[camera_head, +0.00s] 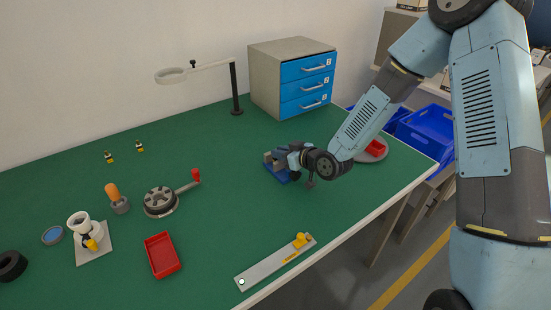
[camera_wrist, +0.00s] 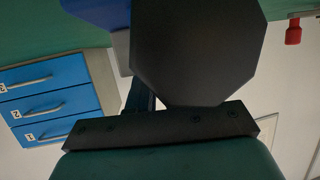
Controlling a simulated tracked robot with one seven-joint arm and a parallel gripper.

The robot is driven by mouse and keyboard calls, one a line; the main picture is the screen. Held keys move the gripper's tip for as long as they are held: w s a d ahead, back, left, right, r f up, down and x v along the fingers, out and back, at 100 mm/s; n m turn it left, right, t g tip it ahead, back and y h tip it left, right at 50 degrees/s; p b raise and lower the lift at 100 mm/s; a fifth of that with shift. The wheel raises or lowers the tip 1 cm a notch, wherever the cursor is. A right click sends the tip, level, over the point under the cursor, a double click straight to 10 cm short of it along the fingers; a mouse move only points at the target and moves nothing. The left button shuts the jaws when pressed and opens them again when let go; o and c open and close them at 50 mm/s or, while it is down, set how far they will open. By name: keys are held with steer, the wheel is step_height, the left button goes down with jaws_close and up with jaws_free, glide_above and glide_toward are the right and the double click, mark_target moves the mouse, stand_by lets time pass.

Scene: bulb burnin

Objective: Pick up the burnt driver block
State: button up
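My gripper (camera_head: 290,160) is low over the green bench, right at a small blue fixture with a grey upper part (camera_head: 274,168). My wrist covers part of that fixture, and the fingertips are too small and hidden to read. In the wrist view a large dark eight-sided shape (camera_wrist: 198,50) and a dark bar (camera_wrist: 160,125) fill the middle; I cannot tell whether they are the gripper or something held. No burnt driver block can be made out for certain in either view.
A blue drawer cabinet (camera_head: 306,80) stands behind, with a ring lamp (camera_head: 172,76) beside it. A red tray (camera_head: 162,256), a round clamp with a red-knobbed lever (camera_head: 161,201) and a metal rail (camera_head: 275,264) lie nearer. Clear bench lies between fixture and rail.

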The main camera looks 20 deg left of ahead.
jaws_close()
steer(key=shift+r, duration=0.1)
step_height(320, 180, up, 22)
steer(key=shift+r, duration=0.15)
stand_by(1.4)
